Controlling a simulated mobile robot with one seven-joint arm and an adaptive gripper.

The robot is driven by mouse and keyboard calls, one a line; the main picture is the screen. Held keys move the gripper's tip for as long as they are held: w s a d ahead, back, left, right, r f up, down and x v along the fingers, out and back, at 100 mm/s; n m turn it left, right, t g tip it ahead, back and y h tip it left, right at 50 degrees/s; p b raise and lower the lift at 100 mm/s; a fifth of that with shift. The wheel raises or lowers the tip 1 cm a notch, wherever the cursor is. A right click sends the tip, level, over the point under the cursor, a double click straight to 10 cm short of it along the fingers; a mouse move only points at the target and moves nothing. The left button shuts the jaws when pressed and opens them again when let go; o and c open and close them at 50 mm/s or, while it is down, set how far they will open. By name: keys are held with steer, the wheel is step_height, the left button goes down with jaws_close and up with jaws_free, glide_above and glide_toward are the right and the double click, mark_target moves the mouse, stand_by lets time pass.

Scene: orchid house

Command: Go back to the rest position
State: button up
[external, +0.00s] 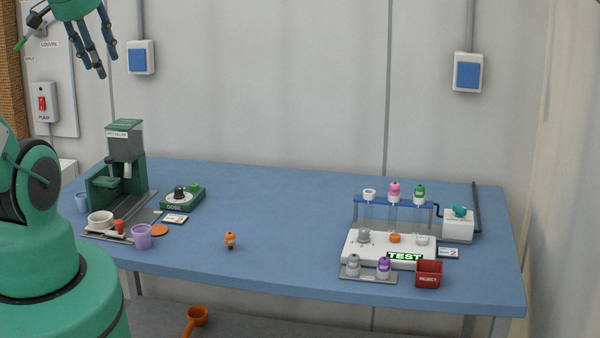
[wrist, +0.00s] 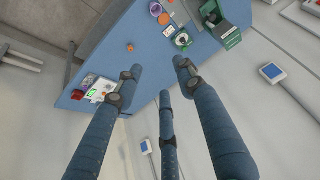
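My gripper (external: 94,52) is at the top left of the external view, raised high above the left end of the blue table (external: 290,205). Its fingers hang downward and are spread apart. In the wrist view the fingers (wrist: 158,80) are also apart, with nothing between them. The gripper is well clear of everything on the table. The upper arm is cut off by the top edge of the external view.
A green dispenser (external: 125,150), cups and a dosing device (external: 183,195) stand on the table's left. An orange bottle (external: 230,240) stands near the front middle. A white test station (external: 390,248), tube rack and red reject bin (external: 429,274) are at right.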

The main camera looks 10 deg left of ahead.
steer(key=shift+f+b, duration=1.2)
steer(key=shift+f, duration=0.45)
